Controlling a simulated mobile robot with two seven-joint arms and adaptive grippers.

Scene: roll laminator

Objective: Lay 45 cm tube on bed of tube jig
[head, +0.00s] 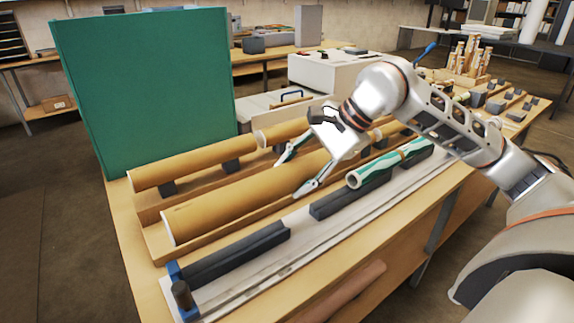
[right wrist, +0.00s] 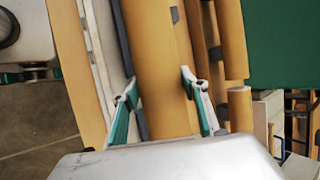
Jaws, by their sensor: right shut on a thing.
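A wide brown cardboard tube (head: 235,203) lies lengthwise along the wooden rack (head: 150,243). I cannot tell whether it rests there or is slightly raised. My right gripper (head: 297,174) is shut on this tube from above, near its far part, with one finger on each side. In the right wrist view the tube (right wrist: 160,50) runs between the fingertips (right wrist: 158,82). The tube jig (head: 305,237), a long grey rail with dark support blocks (head: 235,256) and a blue end stop (head: 174,271), lies in front of the rack. My left gripper is out of view.
A thinner brown tube (head: 195,165) lies behind the wide one. A tall green panel (head: 150,85) stands at the left, and a white machine (head: 325,72) behind. The near jig blocks are bare.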

